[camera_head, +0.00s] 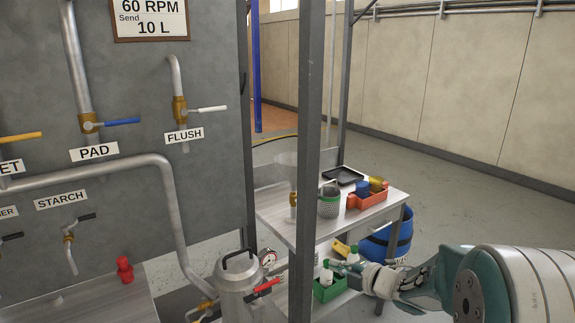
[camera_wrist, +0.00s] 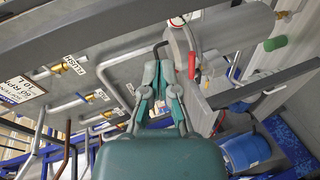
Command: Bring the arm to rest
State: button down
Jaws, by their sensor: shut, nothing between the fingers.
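My gripper (camera_head: 340,267) is at the lower right of the head view, at the end of my teal and white arm, reaching left in front of the lower part of the work table. In the wrist view my gripper (camera_wrist: 160,68) points away from the camera, with its fingers shut and nothing held. The steel vessel (camera_head: 238,287) with a dark handle stands left of the gripper in the head view. I cannot tell whether the fingertips touch anything near it.
A grey post (camera_head: 309,140) stands in front of the work table (camera_head: 275,212). A blue drum (camera_head: 388,240) stands behind. The valve panel (camera_head: 215,65) fills the left. Open floor (camera_head: 470,190) lies at right.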

jog(key=s+d+r+m+t+h, duration=0.1)
jog(key=s+d+r+m+h, duration=0.85)
jog(key=m, duration=0.45)
jog(key=s+a+f+m+g, duration=0.1)
jog(key=s+a+m+g, duration=0.1)
jog(key=s, duration=0.5)
jog(key=s+a+f+m+g, duration=0.1)
jog(key=s+a+m+g, duration=0.1)
jog(key=s+m, duration=0.3)
jog(key=s+a+m+g, duration=0.2)
jog(key=s+m, duration=0.1)
jog(key=s, duration=0.6)
jog(key=shift+s+a+f+m, duration=0.15)
jog(key=shift+f+m, duration=0.15)
jog(key=shift+f, duration=0.1)
jog(key=shift+h, duration=0.25)
